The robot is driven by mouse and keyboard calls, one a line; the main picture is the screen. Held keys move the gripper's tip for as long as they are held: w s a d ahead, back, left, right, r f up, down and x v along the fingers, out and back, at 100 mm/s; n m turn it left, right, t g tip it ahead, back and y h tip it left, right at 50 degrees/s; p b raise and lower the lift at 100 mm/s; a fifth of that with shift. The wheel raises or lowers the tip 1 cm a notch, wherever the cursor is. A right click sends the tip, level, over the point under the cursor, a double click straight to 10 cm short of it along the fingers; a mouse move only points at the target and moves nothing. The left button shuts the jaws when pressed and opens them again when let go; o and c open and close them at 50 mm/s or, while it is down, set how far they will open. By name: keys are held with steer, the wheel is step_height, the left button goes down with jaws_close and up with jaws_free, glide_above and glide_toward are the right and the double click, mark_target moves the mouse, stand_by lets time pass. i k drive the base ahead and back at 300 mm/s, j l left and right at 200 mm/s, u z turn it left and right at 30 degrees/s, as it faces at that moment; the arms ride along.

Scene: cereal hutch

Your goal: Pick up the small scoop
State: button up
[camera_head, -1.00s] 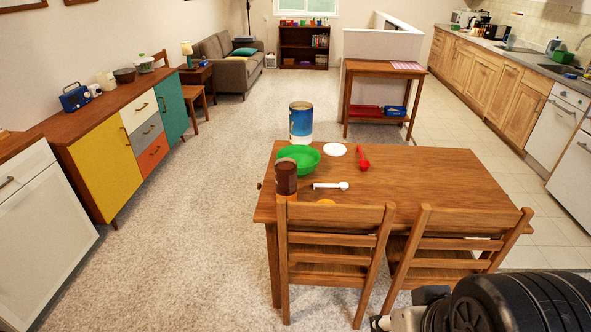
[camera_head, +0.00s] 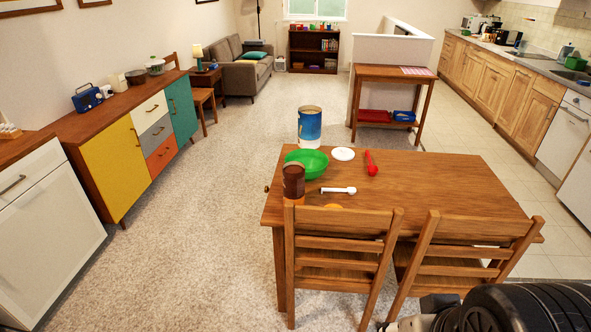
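Two scoops lie on the wooden dining table (camera_head: 470,185). A white scoop (camera_head: 338,190) lies nearer the chairs, its wider end to the right. A red scoop (camera_head: 371,163) lies farther back and to the right. I cannot tell for sure which is smaller. A green bowl (camera_head: 308,163), a brown jar (camera_head: 293,180), a blue-and-white canister (camera_head: 309,125) and a white plate or lid (camera_head: 343,154) stand near them. Part of my arm's end (camera_head: 412,322) shows at the bottom right, well away from the scoops. Its fingers are mostly cut off.
Two wooden chairs (camera_head: 342,245) stand at the table's near side; the other chair (camera_head: 465,255) is to the right. An orange object is partly hidden by the left chair's back. The carpet (camera_head: 200,235) left of the table is clear. A sideboard (camera_head: 110,165) lines the left wall.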

mark_target(338, 192)
steer(key=i+u, duration=0.3)
steer(key=i, duration=1.6)
